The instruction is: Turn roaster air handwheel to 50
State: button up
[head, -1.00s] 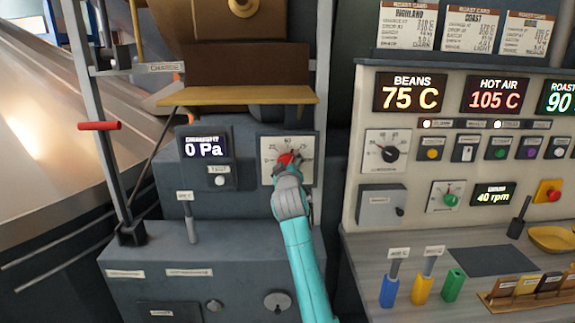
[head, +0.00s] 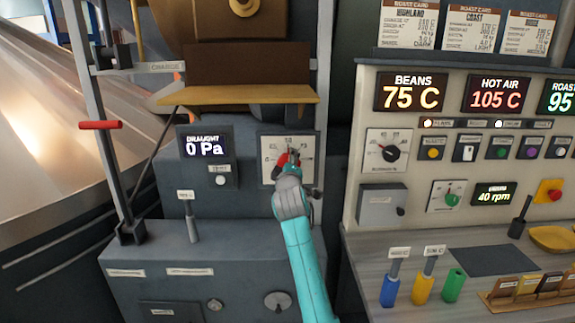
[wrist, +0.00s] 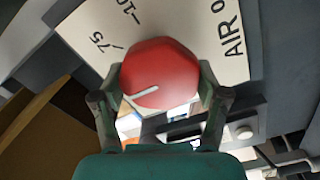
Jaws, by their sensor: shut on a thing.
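The red air handwheel (head: 282,159) sits on a white dial plate (head: 268,180) in the middle of the head view. It also shows in the wrist view as a red many-sided knob (wrist: 160,70) with a white pointer line. The plate there (wrist: 205,30) reads "75", part of a larger number, and "AIR" with more cut off. My gripper (wrist: 158,100) is shut on the handwheel, one finger on each side. In the head view my gripper (head: 289,170) hides part of the knob and the scale, and the pointed-at value cannot be read.
The draught display (head: 206,147) reads 0 Pa, left of the dial. A brass-coloured shelf (head: 240,95) juts out just above it. The control panel (head: 350,190) with displays and knobs stands to the right. A red-handled lever (head: 100,125) is at the left.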

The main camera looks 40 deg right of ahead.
jog(key=o, duration=1.2)
jog(key=shift+c, duration=0.2)
jog(key=v, duration=1.2)
jog(key=shift+f, duration=0.15)
